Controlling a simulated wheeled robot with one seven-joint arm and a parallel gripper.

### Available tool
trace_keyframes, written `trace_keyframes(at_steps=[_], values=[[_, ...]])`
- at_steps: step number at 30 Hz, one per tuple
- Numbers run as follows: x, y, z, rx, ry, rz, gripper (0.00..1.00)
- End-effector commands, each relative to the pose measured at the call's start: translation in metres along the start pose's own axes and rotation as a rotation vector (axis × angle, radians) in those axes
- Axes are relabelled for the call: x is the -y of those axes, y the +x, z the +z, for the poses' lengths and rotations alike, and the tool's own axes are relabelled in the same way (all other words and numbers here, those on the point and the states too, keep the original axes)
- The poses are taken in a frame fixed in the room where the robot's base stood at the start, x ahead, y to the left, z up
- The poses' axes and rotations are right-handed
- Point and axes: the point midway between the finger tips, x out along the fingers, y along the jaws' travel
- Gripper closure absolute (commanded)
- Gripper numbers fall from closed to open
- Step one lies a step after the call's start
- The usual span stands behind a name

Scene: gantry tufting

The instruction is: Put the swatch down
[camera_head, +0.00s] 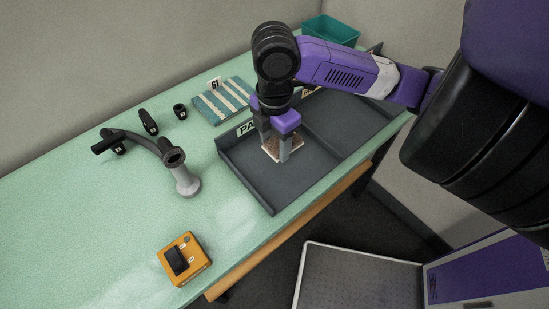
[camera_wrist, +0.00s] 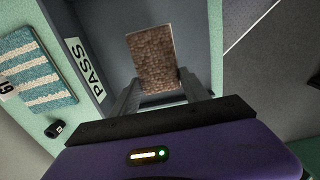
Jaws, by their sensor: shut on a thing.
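A small brown swatch (camera_head: 271,146) with a pale edge is between the fingers of my gripper (camera_head: 281,150), over the left part of the dark grey tray. In the wrist view the brown swatch (camera_wrist: 153,57) stands out beyond the fingertips. My gripper (camera_wrist: 166,84) is shut on its near edge. The grey tray (camera_head: 248,183) has a PASS label (camera_wrist: 90,68) on its rim beside the gripper. I cannot tell whether the swatch touches the tray floor.
A teal striped swatch (camera_head: 224,101) lies behind the tray. A black and grey tool (camera_head: 184,182), small black parts (camera_head: 148,121) and an orange device (camera_head: 184,258) are on the green table (camera_head: 100,220). A green bin (camera_head: 331,30) stands at the back.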

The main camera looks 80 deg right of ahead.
Motion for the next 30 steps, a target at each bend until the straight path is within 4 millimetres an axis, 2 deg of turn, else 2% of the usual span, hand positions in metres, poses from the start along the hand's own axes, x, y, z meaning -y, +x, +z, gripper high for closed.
trace_keyframes(at_steps=[3,11,18,29,30], values=[[0.0,0.019,0.0,0.0,0.002,-0.002,0.85],[0.0,0.037,0.0,0.0,0.001,-0.001,0.85],[0.0,0.066,0.0,0.0,0.001,-0.001,0.85],[0.0,0.072,0.0,0.001,-0.001,0.0,0.85],[0.0,0.072,0.0,0.001,-0.001,0.0,0.45]])
